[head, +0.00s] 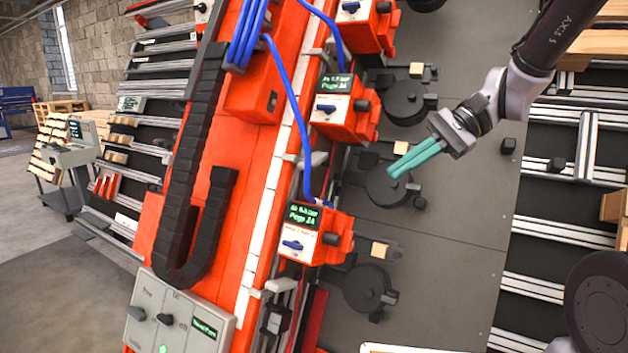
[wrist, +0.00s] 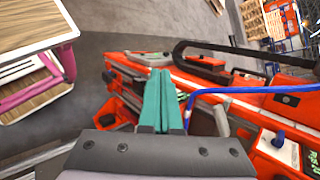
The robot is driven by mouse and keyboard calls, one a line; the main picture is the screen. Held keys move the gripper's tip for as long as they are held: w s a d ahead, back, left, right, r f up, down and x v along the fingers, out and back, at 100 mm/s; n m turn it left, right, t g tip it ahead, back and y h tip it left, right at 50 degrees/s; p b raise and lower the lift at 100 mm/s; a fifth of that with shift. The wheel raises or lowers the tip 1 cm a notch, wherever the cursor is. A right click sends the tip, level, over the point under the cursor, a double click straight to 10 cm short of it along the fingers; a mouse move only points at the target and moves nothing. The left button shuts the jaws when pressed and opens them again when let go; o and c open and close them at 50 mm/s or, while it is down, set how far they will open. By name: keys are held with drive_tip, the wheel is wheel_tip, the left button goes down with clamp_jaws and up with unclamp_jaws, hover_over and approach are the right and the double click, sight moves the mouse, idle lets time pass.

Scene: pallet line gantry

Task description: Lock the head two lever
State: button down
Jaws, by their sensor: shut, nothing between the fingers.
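Orange head units sit along the orange gantry beam, each with a small screen and a blue lever on a white face. The middle unit (head: 345,118) has its blue lever (head: 327,108) lying roughly level. The lower unit (head: 318,238) has a similar lever (head: 292,246). A top unit (head: 368,22) is partly cut off. The screen text is too small to tell which is head two. My gripper (head: 392,172) has teal fingers, shut and empty, over the dark plate right of the units, touching no lever. In the wrist view the fingers (wrist: 161,75) point toward the beam; a blue lever (wrist: 278,140) shows at lower right.
Round black fixtures (head: 372,288) line the grey plate (head: 465,215). Blue hoses (head: 292,95) loop beside the units. A black cable chain (head: 175,215) runs along the orange beam (head: 258,165). A grey control panel (head: 178,318) stands at lower left. Pale rails lie at right.

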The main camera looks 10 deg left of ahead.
drive_tip(key=w+a+f+m+g+y, duration=0.1)
drive_tip(key=w+a+m+y, duration=0.1)
drive_tip(key=w+a+y, duration=0.3)
drive_tip(key=m+t+y, duration=0.4)
drive_tip(key=m+t, duration=0.6)
drive_tip(key=m, duration=0.3)
approach(313, 161)
wheel_tip(313, 161, down, 5)
drive_tip(key=s, duration=0.2)
drive_tip(key=shift+d+r, duration=0.2)
drive_tip(key=shift+d, duration=0.05)
drive_tip(key=x, duration=1)
drive_tip(key=shift+r, duration=0.15)
